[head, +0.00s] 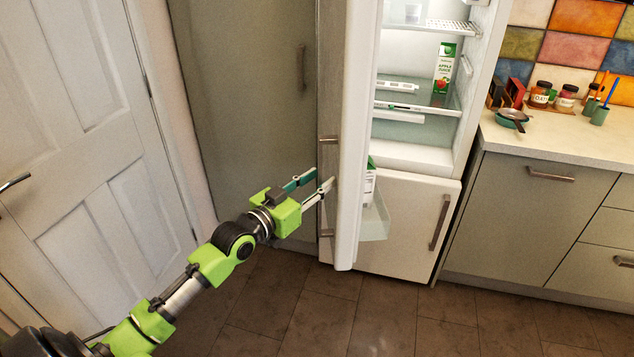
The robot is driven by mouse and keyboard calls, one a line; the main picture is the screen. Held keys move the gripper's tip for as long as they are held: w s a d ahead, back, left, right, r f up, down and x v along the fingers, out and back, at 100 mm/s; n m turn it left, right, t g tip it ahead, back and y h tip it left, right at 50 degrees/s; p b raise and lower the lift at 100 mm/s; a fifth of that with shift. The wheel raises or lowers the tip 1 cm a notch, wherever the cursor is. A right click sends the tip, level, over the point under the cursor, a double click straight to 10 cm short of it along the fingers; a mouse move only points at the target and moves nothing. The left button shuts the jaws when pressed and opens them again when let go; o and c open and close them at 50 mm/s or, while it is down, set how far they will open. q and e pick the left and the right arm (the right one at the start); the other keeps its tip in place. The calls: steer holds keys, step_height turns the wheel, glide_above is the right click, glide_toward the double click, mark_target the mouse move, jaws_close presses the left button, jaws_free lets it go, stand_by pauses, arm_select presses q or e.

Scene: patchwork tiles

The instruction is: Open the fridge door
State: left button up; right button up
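The fridge door (350,130) stands open, seen nearly edge-on, swung out to the left of the fridge interior (415,120). A handle (328,139) shows on the door's outer face, and a door shelf (373,215) shows on its inner side. My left gripper (322,180) is at the door's outer face, on its left side. Its two fingers are spread apart with nothing seen between them; I cannot tell if a fingertip touches the door. My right gripper is not in view.
A lower door with a handle (440,222) is shut below the interior. An apple juice carton (444,68) stands on a fridge shelf. The counter (560,140) is at right, a tall cabinet (245,100) and white door (100,150) at left. The tiled floor (385,315) in front is clear.

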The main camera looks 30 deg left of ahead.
arm_select(q)
step_height(320, 180, up, 10)
stand_by(0.4)
steer(key=s+a+f+b, duration=0.1)
steer(key=s+a+b, duration=0.2)
steer(key=a, duration=0.3)
steer(key=s+a+b, duration=0.3)
steer(key=a+b, duration=0.2)
steer(key=a, duration=0.1)
steer(key=shift+s+a+f, duration=0.25)
steer(key=shift+a+f, duration=0.05)
steer(key=shift+f, duration=0.05)
stand_by(1.4)
